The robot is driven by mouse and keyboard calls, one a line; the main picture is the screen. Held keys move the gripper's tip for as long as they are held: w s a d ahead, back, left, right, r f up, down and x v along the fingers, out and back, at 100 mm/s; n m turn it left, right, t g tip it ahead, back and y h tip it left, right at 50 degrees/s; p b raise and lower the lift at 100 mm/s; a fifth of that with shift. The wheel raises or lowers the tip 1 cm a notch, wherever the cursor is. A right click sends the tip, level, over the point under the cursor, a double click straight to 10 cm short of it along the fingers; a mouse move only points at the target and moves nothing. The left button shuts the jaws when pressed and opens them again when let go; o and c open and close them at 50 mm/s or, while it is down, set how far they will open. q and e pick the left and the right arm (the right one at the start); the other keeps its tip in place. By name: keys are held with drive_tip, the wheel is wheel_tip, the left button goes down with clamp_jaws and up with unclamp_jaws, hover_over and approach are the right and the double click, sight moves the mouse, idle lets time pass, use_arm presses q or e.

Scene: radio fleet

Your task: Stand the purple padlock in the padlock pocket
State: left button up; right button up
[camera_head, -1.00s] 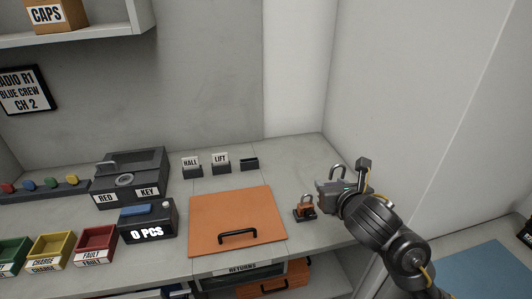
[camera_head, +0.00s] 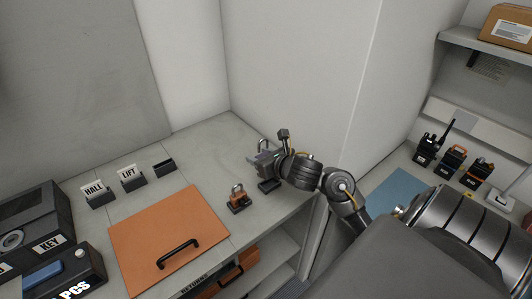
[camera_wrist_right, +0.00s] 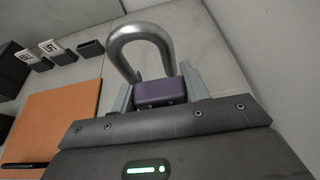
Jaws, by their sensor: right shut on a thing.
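The purple padlock (camera_wrist_right: 160,92) is between the two fingers of my right gripper (camera_head: 264,160) in the right wrist view. Its steel shackle points up. In the head view the shackle shows above the fingers, and the gripper hides most of the body. The right gripper is shut on the padlock. A small dark holder (camera_head: 269,185), which looks like the padlock pocket, is on the counter just below the gripper in the picture. I cannot tell whether the padlock touches it. My left gripper is not in view.
An orange padlock (camera_head: 237,199) stands in a dark holder to the left. HALL (camera_head: 95,193), LIFT (camera_head: 129,175) and one blank holder (camera_head: 164,167) stand behind. A wall rises close behind my right gripper.

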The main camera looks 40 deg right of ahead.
sight(267, 183)
drive_tip(key=shift+s+d+f, duration=0.1)
drive_tip(key=shift+s+d, duration=0.15)
drive_tip(key=shift+d, duration=0.2)
drive_tip(key=shift+s+d+f, duration=0.1)
drive_tip(key=shift+s+d, duration=0.15)
drive_tip(key=shift+d, duration=0.2)
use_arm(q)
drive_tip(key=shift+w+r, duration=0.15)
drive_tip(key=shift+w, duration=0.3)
use_arm(e)
drive_tip(key=shift+w, duration=0.1)
drive_tip(key=shift+a, duration=0.1)
drive_tip(key=shift+f, duration=0.1)
